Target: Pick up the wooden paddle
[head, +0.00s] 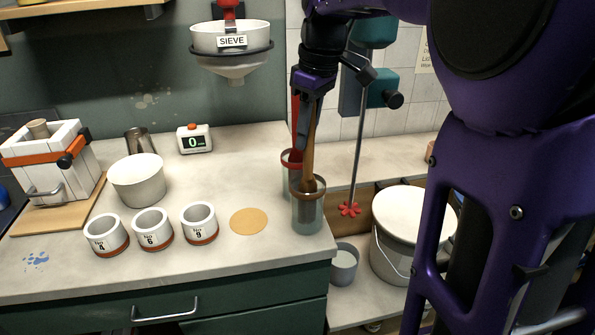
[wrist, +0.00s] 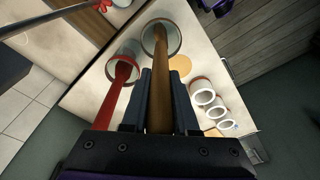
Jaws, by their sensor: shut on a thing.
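The wooden paddle (head: 309,150) stands nearly upright with its lower end inside a clear jar with a brown rim (head: 308,214). My gripper (head: 312,98) is shut on its upper handle. In the wrist view the paddle (wrist: 160,85) lies between my two fingers (wrist: 160,100) and runs down into the jar (wrist: 147,40). The paddle's lower end is hard to make out inside the jar.
A red-handled tool (head: 296,125) stands in a second, red-rimmed jar (head: 286,182) just behind. A mixer shaft with a red impeller (head: 349,210) hangs at the right. A sieve funnel (head: 232,50) hangs at upper left. Numbered cups (head: 152,230) and a cork-coloured disc (head: 249,221) sit left.

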